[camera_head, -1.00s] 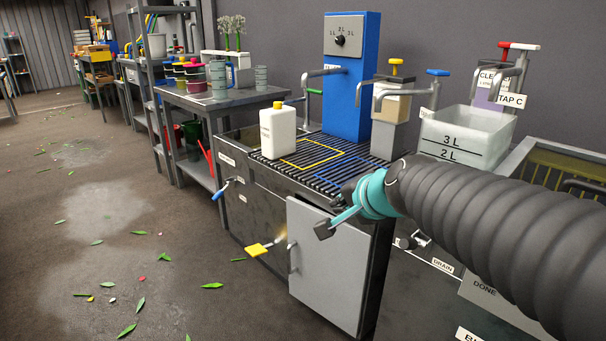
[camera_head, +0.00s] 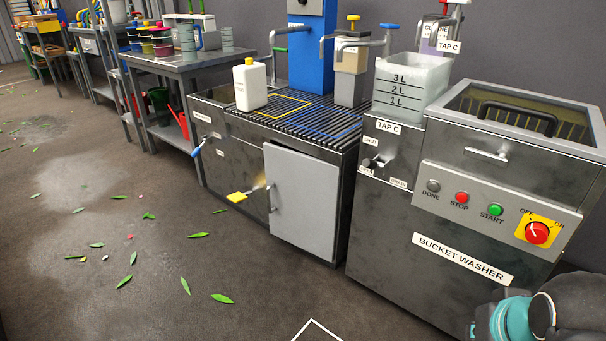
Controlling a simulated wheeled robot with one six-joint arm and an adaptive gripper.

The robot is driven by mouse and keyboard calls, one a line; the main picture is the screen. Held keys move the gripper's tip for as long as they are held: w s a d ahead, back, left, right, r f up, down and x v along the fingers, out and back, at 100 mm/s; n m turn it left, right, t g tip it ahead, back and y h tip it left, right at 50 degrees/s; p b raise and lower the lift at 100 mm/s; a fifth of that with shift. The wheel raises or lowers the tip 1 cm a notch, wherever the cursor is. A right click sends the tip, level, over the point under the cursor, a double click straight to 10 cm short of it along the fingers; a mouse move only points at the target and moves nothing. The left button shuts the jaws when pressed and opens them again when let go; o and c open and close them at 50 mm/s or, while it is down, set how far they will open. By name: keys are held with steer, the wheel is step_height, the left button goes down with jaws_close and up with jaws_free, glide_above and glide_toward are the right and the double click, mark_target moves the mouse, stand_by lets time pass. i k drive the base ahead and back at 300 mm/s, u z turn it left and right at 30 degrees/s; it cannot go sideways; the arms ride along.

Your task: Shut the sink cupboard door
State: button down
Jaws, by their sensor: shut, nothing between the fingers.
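The sink cupboard door (camera_head: 302,208) is a plain light grey panel on the dark metal sink unit (camera_head: 225,160), below the slatted drain top. Its upright handle (camera_head: 270,198) is on its left edge. My gripper (camera_head: 474,328) is only partly in view at the bottom right corner, beside a teal ring of my wrist. It looks shut and empty, well right of the door and not touching it.
A yellow-ended lever (camera_head: 238,197) sticks out left of the door, with a blue-ended lever (camera_head: 198,149) farther left. The bucket washer (camera_head: 470,220) stands to the right. A white bottle (camera_head: 250,85) stands on the sink top. The floor before the door is clear except for scattered leaves.

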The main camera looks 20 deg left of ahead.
mark_target(302, 191)
steer(key=u, duration=0.4)
steer(key=k, duration=0.2)
steer(key=z, duration=0.9)
steer(key=i, duration=1.05)
steer(key=u, duration=1.35)
steer(key=i, duration=0.65)
steer(key=u, duration=0.8)
